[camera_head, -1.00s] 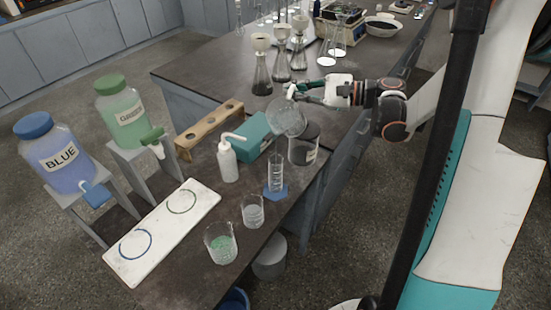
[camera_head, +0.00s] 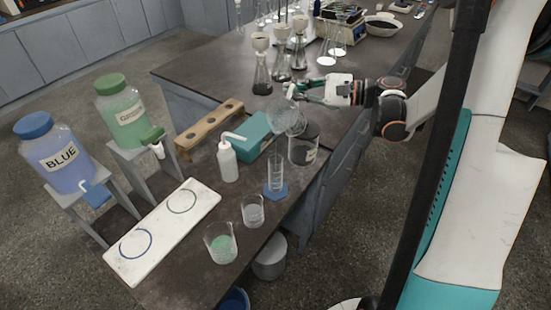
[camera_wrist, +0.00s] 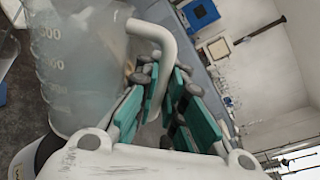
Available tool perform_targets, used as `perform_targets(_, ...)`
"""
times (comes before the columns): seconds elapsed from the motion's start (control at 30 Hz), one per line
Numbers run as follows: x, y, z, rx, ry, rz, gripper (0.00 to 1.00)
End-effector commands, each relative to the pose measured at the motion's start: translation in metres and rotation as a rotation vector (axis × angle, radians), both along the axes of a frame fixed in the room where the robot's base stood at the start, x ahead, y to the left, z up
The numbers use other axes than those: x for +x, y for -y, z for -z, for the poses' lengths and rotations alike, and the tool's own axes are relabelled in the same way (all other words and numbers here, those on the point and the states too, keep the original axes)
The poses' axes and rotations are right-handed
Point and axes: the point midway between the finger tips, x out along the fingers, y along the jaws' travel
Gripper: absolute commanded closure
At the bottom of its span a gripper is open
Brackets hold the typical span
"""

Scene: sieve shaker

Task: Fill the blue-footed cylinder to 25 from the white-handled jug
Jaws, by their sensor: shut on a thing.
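The white-handled jug (camera_head: 287,122) is a clear vessel, held tilted above the bench in the head view. My gripper (camera_head: 297,90) is shut on its white handle (camera_wrist: 158,36). In the wrist view the jug's graduated wall (camera_wrist: 70,60) fills the left side, with cloudy liquid inside. The blue-footed cylinder (camera_head: 276,172) stands upright on its blue foot (camera_head: 276,192) on the bench, below and slightly left of the jug. Its liquid level is too small to read. I cannot tell whether liquid is flowing from the jug.
A dark-filled container (camera_head: 304,148) stands just right of the cylinder. A wash bottle (camera_head: 227,160) and teal box (camera_head: 255,140) are to its left. Two beakers, one clear (camera_head: 253,211) and one with green contents (camera_head: 221,243), stand in front. The bench's right edge is close.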

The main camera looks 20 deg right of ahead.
Motion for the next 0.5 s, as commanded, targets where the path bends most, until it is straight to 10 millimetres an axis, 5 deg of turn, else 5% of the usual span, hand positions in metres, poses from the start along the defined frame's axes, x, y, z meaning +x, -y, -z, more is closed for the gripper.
perform_targets(0.17, 0.001, 0.001, 0.002, 0.006, -0.004, 0.0, 1.0)
perform_targets(0.27, 0.007, 0.006, 0.021, 0.071, -0.073, 0.001, 1.0)
perform_targets(0.37, 0.021, 0.02, 0.003, 0.172, -0.182, 0.002, 1.0)
perform_targets(0.5, 0.03, 0.028, 0.011, 0.272, -0.289, 0.002, 1.0)
